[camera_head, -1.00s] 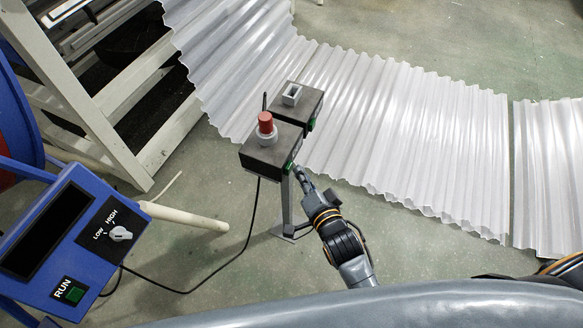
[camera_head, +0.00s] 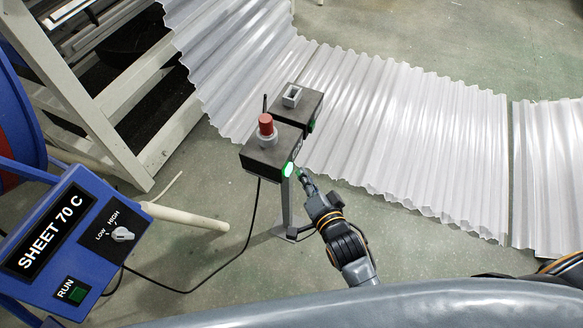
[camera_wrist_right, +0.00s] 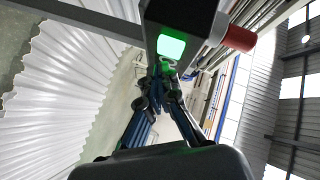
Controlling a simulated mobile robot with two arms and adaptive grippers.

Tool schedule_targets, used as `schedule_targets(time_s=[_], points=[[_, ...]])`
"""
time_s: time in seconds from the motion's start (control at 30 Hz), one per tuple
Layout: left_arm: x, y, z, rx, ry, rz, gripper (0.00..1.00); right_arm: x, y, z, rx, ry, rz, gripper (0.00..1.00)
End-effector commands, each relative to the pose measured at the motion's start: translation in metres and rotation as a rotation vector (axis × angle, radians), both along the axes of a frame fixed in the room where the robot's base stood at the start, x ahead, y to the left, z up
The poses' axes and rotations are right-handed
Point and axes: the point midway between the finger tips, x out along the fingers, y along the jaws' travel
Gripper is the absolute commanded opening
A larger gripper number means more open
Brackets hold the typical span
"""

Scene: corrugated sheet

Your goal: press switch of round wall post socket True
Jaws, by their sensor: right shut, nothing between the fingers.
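A dark box (camera_head: 268,155) stands on a grey post (camera_head: 286,205) in the head view, with a red cylindrical knob (camera_head: 266,125) on top. A green switch (camera_head: 288,169) on its side glows brightly. It also glows in the right wrist view (camera_wrist_right: 171,46). My right gripper (camera_head: 301,175) is shut and empty, its tip just right of the switch. In the right wrist view my fingers (camera_wrist_right: 167,70) point at the box just below the lit switch; whether they touch it I cannot tell. My left gripper is not in view.
A second dark box (camera_head: 309,104) with a grey socket-like top sits behind the first. Corrugated sheet (camera_head: 400,130) runs behind the post. A blue panel (camera_head: 75,240) reading SHEET 70 C stands at lower left, below a white frame (camera_head: 125,110). A black cable (camera_head: 215,280) crosses the floor.

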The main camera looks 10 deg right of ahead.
Motion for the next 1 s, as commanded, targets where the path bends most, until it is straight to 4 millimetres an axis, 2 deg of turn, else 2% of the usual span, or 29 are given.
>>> schedule_targets(time_s=[0.37,1.0], points=[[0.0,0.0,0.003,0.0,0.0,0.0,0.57,-0.003,-0.004,0.0,-0.001,0.001,0.001,0.0],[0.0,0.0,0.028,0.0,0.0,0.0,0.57,-0.034,-0.05,0.0,-0.001,0.001,0.001,0.0]])
